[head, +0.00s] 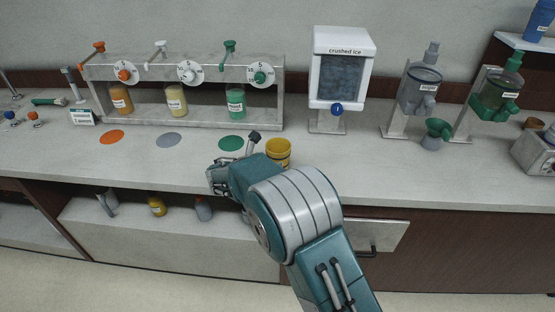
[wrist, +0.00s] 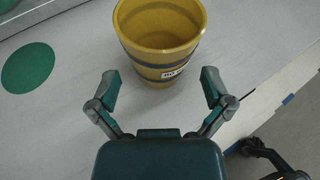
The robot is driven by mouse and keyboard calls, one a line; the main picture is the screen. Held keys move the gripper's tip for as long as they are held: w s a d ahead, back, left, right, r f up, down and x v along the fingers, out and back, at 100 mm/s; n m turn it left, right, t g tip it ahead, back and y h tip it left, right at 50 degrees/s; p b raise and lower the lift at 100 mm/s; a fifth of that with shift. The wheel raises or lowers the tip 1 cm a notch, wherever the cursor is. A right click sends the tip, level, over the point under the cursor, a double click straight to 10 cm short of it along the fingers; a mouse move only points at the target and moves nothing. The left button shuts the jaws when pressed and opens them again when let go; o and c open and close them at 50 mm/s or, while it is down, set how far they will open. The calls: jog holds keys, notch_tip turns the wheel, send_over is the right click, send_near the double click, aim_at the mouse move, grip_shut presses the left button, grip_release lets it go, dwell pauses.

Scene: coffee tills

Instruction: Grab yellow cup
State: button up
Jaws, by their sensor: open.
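The yellow cup (head: 279,150) stands upright on the grey counter, just right of the green disc, in the head view. It has dark bands and a small label, and its lower part is partly hidden behind my arm. In the wrist view the cup (wrist: 160,42) is at the top centre, with its open rim toward the camera, and it looks empty. My gripper (wrist: 160,92) is open, its two fingers spread to the left and right just short of the cup. Nothing is between the fingers. In the head view my gripper (head: 222,178) is over the counter's front edge.
A green disc (head: 231,143) lies left of the cup. The dispenser rack (head: 205,117) stands behind it, and the crushed ice machine (head: 341,75) stands behind and to the right. The counter (head: 390,180) right of the cup is clear. Shelves and a drawer (head: 385,234) are below.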

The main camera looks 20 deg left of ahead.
aim_at(276, 159)
jog(key=x, duration=0.4)
jog(key=shift+s+d+f, duration=0.1)
jog(key=shift+f, duration=0.2)
jog(key=shift+w+a+f, duration=0.2)
jog(key=shift+w, duration=0.1)
jog(key=c, duration=0.3)
jog(key=shift+c, duration=0.9)
jog(key=shift+d+r, duration=0.1)
jog(key=shift+d, duration=0.1)
